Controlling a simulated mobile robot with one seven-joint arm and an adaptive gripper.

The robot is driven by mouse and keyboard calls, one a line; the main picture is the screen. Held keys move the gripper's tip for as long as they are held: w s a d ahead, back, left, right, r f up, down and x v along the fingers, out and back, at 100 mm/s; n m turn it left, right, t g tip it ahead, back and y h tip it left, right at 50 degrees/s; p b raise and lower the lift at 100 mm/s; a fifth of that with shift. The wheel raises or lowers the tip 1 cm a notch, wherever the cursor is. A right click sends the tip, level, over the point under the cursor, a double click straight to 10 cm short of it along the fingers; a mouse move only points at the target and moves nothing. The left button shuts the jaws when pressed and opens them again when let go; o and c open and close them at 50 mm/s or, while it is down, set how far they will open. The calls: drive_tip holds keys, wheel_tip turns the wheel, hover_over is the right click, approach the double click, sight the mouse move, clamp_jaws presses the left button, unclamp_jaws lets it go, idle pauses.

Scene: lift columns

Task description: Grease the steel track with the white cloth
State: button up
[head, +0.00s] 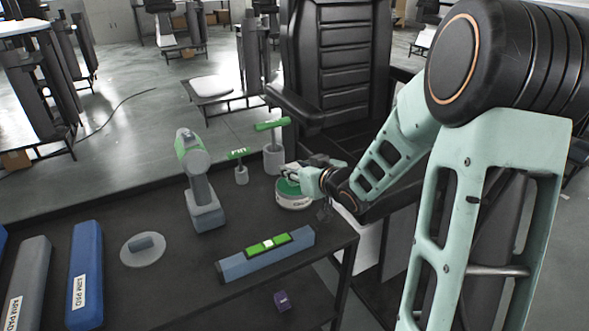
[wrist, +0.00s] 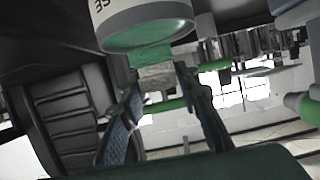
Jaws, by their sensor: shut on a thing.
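My gripper (head: 298,176) is at the right end of the bench, over a white tub (head: 294,202) with green inside. In the wrist view the tub (wrist: 150,18) is at the top, its green opening facing the fingers. My gripper (wrist: 158,84) is shut on a small pale grey-white piece, which looks like the cloth (wrist: 156,77). Green shows between the cloth and the tub; whether it is on the cloth is unclear.
A round disc (head: 142,250) and arm pads (head: 85,275) lie left. A black chair (head: 338,60) stands behind.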

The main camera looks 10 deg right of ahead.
sight(294, 168)
drive_tip(key=shift+r+p, duration=2.05)
drive_tip(key=shift+r, duration=0.5)
